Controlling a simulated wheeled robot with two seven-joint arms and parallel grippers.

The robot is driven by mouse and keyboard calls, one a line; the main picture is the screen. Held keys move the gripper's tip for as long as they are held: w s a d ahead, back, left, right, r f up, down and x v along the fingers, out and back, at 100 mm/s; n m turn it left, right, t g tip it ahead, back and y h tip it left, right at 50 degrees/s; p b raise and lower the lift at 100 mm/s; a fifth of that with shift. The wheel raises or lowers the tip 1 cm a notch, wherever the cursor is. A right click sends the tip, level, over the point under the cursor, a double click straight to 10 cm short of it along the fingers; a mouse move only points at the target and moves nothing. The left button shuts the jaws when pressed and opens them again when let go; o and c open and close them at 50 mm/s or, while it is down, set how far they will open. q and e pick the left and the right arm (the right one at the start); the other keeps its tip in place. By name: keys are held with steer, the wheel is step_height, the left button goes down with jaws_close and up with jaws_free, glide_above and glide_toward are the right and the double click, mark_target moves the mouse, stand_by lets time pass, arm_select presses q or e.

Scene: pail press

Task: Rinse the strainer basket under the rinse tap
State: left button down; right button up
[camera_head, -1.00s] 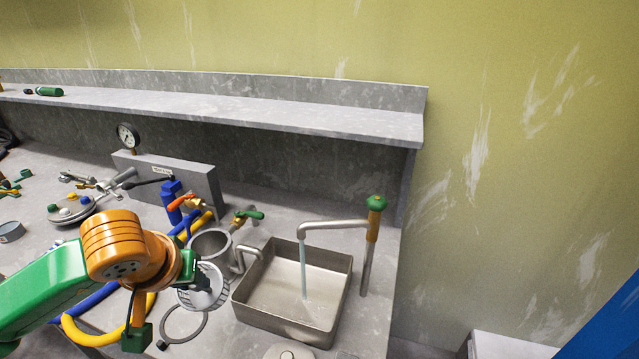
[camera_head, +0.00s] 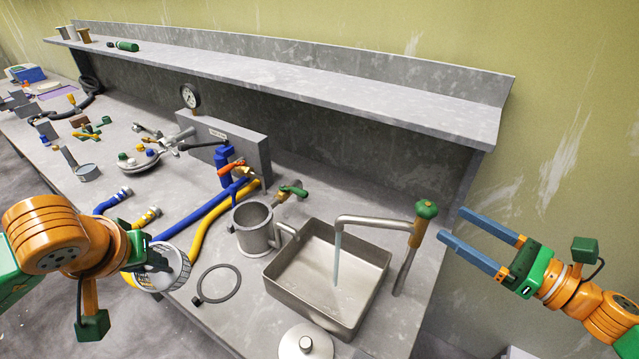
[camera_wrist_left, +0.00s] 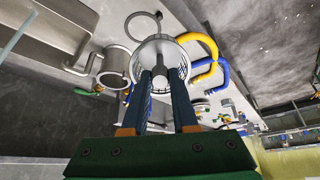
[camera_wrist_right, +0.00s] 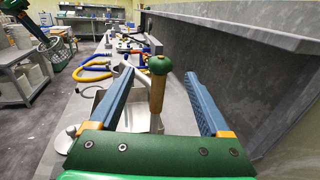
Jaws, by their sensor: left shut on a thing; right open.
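The strainer basket (camera_head: 172,270), a pale mesh basket, is held by my left gripper (camera_head: 152,256) over the bench's front edge, left of the sink and away from the water. In the left wrist view the fingers (camera_wrist_left: 160,75) are shut on the basket (camera_wrist_left: 161,47). The rinse tap (camera_head: 375,221) has a bent grey spout, a brown stem and a green knob (camera_head: 427,209); water (camera_head: 337,262) runs from it into the steel sink (camera_head: 362,312). My right gripper (camera_head: 451,225) is open and empty, just right of the knob. The knob (camera_wrist_right: 160,65) appears between its fingers in the right wrist view.
A grey pail (camera_head: 253,228) stands left of the sink, with a dark ring (camera_head: 218,284) in front. A round lid (camera_head: 306,343) lies at the sink's front. Blue and yellow hoses (camera_head: 212,222) cross the bench. A shelf (camera_head: 330,80) overhangs the back.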

mark_target(425, 202)
arm_select(q)
step_height(425, 202, down, 2)
steer(key=shift+w+f+b, duration=0.1)
steer(key=shift+f+b, duration=0.05)
steer(key=shift+b, duration=0.9)
arm_select(e)
steer(key=x, duration=0.5)
steer(key=shift+w+a+f, duration=0.1)
steer(key=shift+w+a, duration=0.05)
steer(key=shift+w, duration=0.1)
steer(key=shift+w+a, duration=0.15)
steer(key=shift+w, duration=0.15)
arm_select(q)
steer(key=shift+r+p, duration=0.3)
arm_select(e)
steer(key=shift+w+a+r, duration=0.1)
steer(key=shift+w+r, duration=0.1)
arm_select(q)
steer(key=shift+r+p, duration=0.3)
steer(key=shift+r, duration=0.05)
arm_select(e)
steer(key=shift+w+a, duration=0.45)
arm_select(q)
steer(key=shift+r+p, duration=0.65)
steer(key=shift+p, duration=0.05)
steer(key=shift+r, duration=0.2)
arm_select(e)
steer(key=shift+x, duration=1.45)
steer(key=shift+f, duration=0.15)
jaws_close()
